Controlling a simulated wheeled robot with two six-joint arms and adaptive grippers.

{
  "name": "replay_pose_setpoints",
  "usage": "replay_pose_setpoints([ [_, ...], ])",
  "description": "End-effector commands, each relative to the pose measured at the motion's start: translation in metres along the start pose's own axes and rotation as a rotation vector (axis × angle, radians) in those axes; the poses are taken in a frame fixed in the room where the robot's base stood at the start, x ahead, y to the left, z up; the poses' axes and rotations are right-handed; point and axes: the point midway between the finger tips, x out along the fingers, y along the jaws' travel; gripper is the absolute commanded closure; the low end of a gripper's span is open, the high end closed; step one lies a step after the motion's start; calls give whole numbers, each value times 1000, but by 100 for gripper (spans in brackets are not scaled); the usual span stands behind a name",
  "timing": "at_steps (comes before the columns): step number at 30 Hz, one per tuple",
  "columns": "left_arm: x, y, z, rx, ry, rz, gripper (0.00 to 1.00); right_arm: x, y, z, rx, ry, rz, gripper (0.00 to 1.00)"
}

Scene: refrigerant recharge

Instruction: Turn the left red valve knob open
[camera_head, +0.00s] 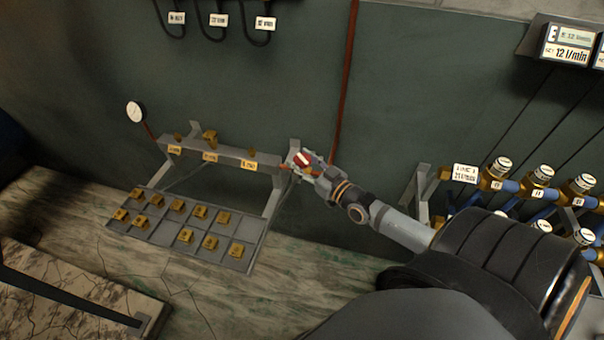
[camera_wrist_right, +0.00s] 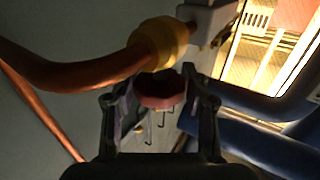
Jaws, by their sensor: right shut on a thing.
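The red valve knob (camera_head: 302,158) is at the right end of the grey rail on the wall, partly hidden by my right gripper (camera_head: 310,166). In the right wrist view the red knob (camera_wrist_right: 162,92) sits between the two fingers of my right gripper (camera_wrist_right: 158,105), below a yellow collar (camera_wrist_right: 163,42) on a copper pipe (camera_wrist_right: 85,76). The right gripper is shut on the knob. Its turn angle cannot be read. My left gripper is not in view.
A grey tray (camera_head: 262,222) with several brass fittings (camera_head: 185,235) lies below the rail (camera_head: 228,156). A round gauge (camera_head: 136,111) is on the left. Brass valves with blue hoses (camera_head: 497,172) stand at the right. A vertical copper pipe (camera_head: 345,80) runs above the knob.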

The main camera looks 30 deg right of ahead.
Motion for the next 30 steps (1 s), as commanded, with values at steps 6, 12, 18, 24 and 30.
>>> replay_pose_setpoints([
  [6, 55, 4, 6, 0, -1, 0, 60, 0, 0, 11, -14, -3, -210, 85],
  [12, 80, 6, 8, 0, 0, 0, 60, 1, 0, 8, -9, -3, -388, 85],
  [18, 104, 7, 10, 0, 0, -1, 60, 1, 0, 7, -5, 0, -542, 85],
  [24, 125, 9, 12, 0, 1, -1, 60, 1, 0, 6, -1, 2, -654, 85],
  [30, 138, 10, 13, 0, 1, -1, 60, 1, 0, 3, 1, 2, -721, 85],
])
